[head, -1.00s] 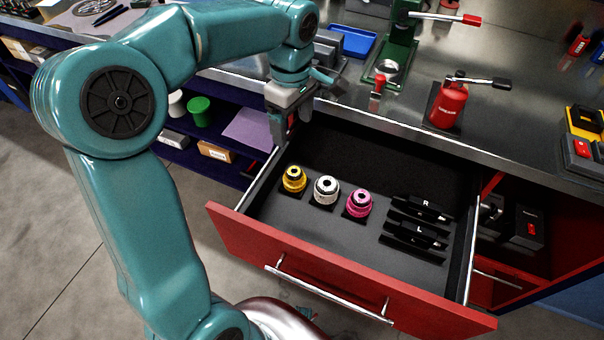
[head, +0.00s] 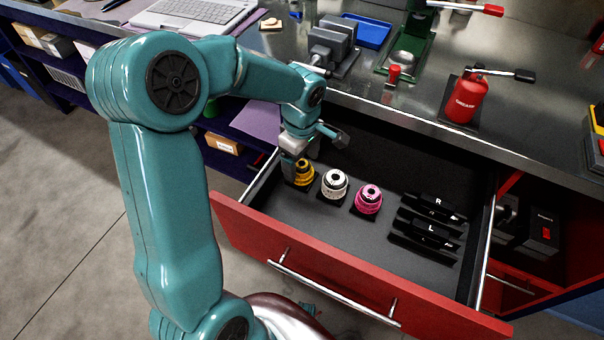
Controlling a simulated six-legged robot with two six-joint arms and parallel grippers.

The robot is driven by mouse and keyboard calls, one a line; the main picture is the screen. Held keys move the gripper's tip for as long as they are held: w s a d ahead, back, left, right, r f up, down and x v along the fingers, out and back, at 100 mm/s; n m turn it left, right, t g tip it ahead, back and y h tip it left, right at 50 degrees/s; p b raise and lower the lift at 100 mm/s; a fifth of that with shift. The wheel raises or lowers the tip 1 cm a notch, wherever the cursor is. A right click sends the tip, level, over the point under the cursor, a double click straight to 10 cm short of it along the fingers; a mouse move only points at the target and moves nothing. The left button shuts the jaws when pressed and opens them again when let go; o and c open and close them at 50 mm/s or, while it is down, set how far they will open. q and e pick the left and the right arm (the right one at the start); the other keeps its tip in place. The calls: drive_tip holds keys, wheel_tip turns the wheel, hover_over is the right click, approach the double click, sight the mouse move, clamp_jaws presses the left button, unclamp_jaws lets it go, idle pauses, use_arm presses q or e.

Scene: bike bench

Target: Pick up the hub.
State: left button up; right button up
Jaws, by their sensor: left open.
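Three hubs stand in a row in the open red drawer (head: 330,272). The yellow hub (head: 304,176) is at the left, the white hub (head: 334,184) in the middle and the pink hub (head: 368,199) at the right. Each sits on a dark base. My left gripper (head: 290,170) is open, low over the drawer's left side at the yellow hub. It covers part of that hub's left side. I cannot tell whether the fingers touch it. My right gripper is not in view.
Black pieces marked R and L (head: 428,228) lie in the drawer's right part. On the bench above stand a red grease can (head: 465,99), a grey vise (head: 333,46), a blue tray (head: 366,30) and a laptop (head: 190,10). The drawer floor in front of the hubs is clear.

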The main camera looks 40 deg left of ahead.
use_arm(q)
drive_tip(key=shift+f, duration=0.5)
drive_tip(key=shift+c, duration=0.3)
drive_tip(key=c, duration=1)
drive_tip(key=shift+c, duration=1)
drive_tip(key=shift+r, duration=0.15)
